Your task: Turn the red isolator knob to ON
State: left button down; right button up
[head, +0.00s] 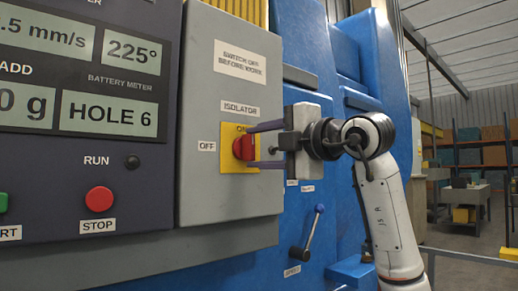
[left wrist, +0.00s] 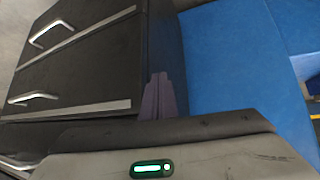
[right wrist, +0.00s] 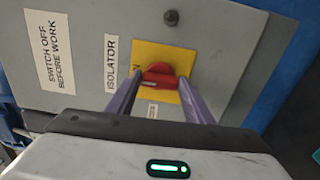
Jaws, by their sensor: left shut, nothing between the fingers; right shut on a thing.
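The red isolator knob (head: 244,147) sits on a yellow plate (head: 228,165) on the grey box. An ON label (head: 241,127) is above it and an OFF label (head: 206,146) to its left. My right gripper (head: 252,147) is shut on the knob, one purple finger above it and one below. The right wrist view shows the knob (right wrist: 158,74) between the fingertips; I cannot tell exactly which mark it points to. My left gripper (left wrist: 158,80) is shut and empty, away from the knob, in front of dark drawers and a blue surface.
The grey isolator box (head: 230,90) stands out beside the dark control panel (head: 80,180) with its displays and stop button (head: 99,198). A lever with a blue tip (head: 314,230) is below my right gripper. A dark drawer cabinet (left wrist: 80,60) is near my left gripper.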

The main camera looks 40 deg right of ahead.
jog(key=shift+m, duration=0.4)
jog(key=o, duration=1.1)
jog(key=shift+c, duration=0.2)
jog(key=s+b, duration=0.1)
jog(key=s, duration=0.9)
jog(key=shift+s+d+b, duration=0.15)
jog(key=shift+d+b, duration=0.2)
jog(key=shift+d, duration=0.05)
